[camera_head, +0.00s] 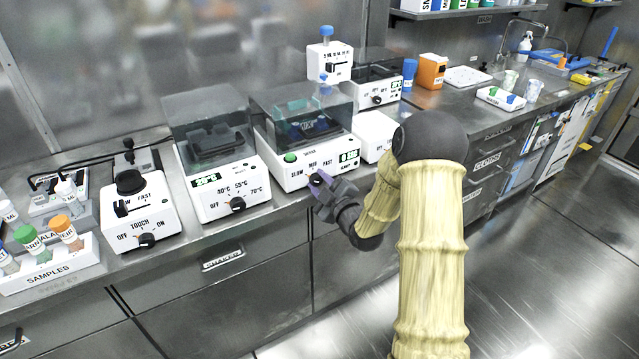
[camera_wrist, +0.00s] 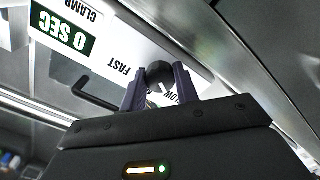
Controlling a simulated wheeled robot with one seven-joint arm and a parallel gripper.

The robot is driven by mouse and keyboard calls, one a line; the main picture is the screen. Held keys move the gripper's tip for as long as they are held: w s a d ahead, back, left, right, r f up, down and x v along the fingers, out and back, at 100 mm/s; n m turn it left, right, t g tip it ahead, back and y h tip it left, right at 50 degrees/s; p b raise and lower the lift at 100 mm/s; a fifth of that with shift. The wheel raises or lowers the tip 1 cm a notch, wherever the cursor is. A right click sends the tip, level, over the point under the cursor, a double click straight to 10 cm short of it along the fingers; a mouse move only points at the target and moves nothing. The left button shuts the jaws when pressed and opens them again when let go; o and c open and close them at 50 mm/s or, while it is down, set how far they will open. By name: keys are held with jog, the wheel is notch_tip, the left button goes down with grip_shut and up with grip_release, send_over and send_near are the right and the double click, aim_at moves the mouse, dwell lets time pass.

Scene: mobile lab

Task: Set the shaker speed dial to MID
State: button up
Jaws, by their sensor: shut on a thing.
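The shaker (camera_head: 290,174) is a white box with a clear lid on the bench. Its front reads SLOW, MID and FAST, with a green button at the left and a green 0 SEC display at the right. The dark speed dial (camera_wrist: 160,74) shows in the wrist view with a pale pointer mark; I cannot tell surely which setting it points to. My gripper (camera_head: 317,184) is at the shaker's front. In the wrist view its purple fingers (camera_wrist: 159,88) are shut on the dial, one on each side. In the head view the fingers largely hide the dial.
A heater unit (camera_head: 222,183) with temperature marks stands left of the shaker, and a vortex mixer (camera_head: 130,208) further left. A white device (camera_head: 375,133) stands close at the right. The samples rack (camera_head: 48,277) is at the far left. The floor before the bench is clear.

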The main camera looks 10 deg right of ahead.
jog(key=shift+m, duration=0.3)
jog(key=m+b, duration=0.1)
jog(key=m, duration=0.3)
jog(key=shift+s+f+m, duration=0.1)
jog(key=shift+f+m, duration=0.05)
jog(key=shift+m, duration=0.25)
jog(key=m, duration=0.6)
jog(key=shift+m, duration=0.3)
jog(key=o, duration=1)
jog(key=shift+c, duration=0.2)
jog(key=shift+s, duration=0.1)
